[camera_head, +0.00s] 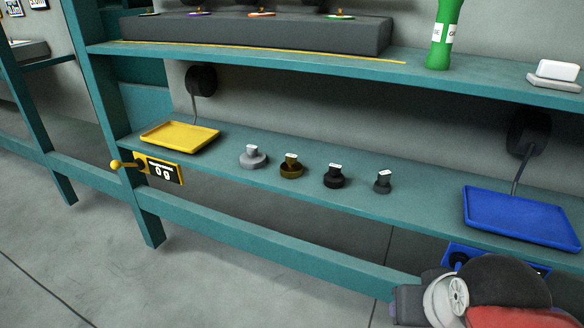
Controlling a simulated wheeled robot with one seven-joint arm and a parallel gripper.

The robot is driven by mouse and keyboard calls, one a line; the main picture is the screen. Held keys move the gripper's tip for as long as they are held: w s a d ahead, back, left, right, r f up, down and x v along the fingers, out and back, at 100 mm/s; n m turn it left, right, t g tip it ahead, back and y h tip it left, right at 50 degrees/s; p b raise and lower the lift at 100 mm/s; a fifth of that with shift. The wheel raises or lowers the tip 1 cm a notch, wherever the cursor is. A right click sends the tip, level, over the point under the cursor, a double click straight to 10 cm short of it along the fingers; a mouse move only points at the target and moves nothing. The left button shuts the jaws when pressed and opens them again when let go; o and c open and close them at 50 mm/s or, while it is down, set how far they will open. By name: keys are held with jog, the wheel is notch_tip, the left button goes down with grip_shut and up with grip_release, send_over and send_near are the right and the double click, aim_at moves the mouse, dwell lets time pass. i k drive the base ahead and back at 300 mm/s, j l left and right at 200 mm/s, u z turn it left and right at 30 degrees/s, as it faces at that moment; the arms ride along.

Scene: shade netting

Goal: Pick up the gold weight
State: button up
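The gold weight (291,170) is a dark, brownish-gold round piece with a raised knob and a small white label on top. It stands upright on the lower teal shelf (330,205), between a silver-grey weight (252,158) on its left and a black weight (334,177) on its right. Nothing covers it. Part of my own arm shows at the bottom right corner, well apart from the weights. My gripper's fingers are not visible.
A smaller dark weight (382,183) stands farther right. A yellow tray (180,137) is at the left and a blue tray (520,216) at the right. The upper shelf (380,72) overhangs behind, holding a green bottle (443,35). A yellow-knobbed lever (117,164) juts out beside the display (163,171).

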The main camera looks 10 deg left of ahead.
aim_at(291, 169)
jog(key=i+j, duration=0.1)
jog(key=j, duration=0.3)
jog(key=i+j, duration=0.1)
jog(key=j, duration=0.35)
jog(key=i+j, duration=0.15)
jog(key=j, duration=0.25)
jog(key=i+j, duration=0.1)
jog(key=j, duration=0.3)
jog(key=i+j, duration=0.1)
jog(key=j, duration=0.35)
jog(key=z, duration=0.05)
